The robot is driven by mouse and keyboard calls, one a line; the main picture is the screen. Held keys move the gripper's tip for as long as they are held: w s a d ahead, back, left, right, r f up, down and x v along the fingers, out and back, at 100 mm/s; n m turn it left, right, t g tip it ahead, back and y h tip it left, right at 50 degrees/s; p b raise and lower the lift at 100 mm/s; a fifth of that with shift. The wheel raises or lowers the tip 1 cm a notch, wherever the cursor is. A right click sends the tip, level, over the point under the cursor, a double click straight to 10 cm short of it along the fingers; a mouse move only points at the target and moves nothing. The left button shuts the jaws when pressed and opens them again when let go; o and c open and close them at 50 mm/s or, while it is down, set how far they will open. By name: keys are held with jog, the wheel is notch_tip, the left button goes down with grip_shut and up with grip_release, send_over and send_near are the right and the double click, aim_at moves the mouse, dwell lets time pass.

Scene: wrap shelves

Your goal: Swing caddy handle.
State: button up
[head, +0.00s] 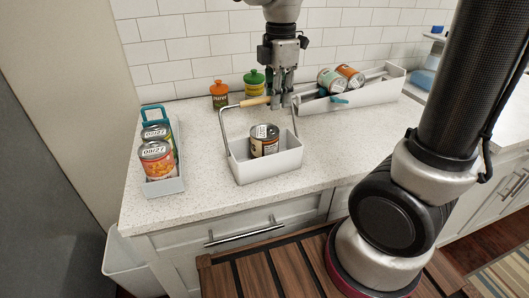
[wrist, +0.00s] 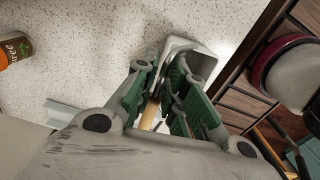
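The white caddy (head: 266,170) stands upright on the counter and holds one upright can (head: 264,140). Its thin metal handle (head: 226,135) is raised, with a wooden grip (head: 255,101) along the top bar. My gripper (head: 281,104) points down at the right part of the grip. In the wrist view, my gripper (wrist: 161,92) has its green-padded fingers apart, one on each side of the wooden grip (wrist: 149,114). Space shows between grip and fingers, but whether a pad touches is unclear. The fingers hide part of the handle and caddy.
A blue-handled caddy (head: 164,187) with cans stands at the left. A long white caddy (head: 362,97) with tipped cans lies behind at the right. An orange jar (head: 219,95) and a green jar (head: 254,83) stand by the wall. Counter space left of the middle caddy is clear.

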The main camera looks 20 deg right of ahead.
jog(key=shift+s+d+r, duration=0.1)
jog(key=shift+s+r, duration=0.15)
jog(key=shift+s, duration=0.45)
jog(key=shift+s+d+r, duration=0.1)
jog(key=shift+s+r, duration=0.15)
jog(key=shift+s, duration=0.45)
jog(key=shift+s, duration=0.15)
jog(key=shift+s+d+r, duration=0.1)
jog(key=shift+s+r, duration=0.1)
jog(key=shift+s, duration=0.95)
jog(key=o, duration=0.4)
jog(key=shift+o, duration=0.2)
jog(key=shift+r, duration=0.1)
notch_tip(320, 180, up, 7)
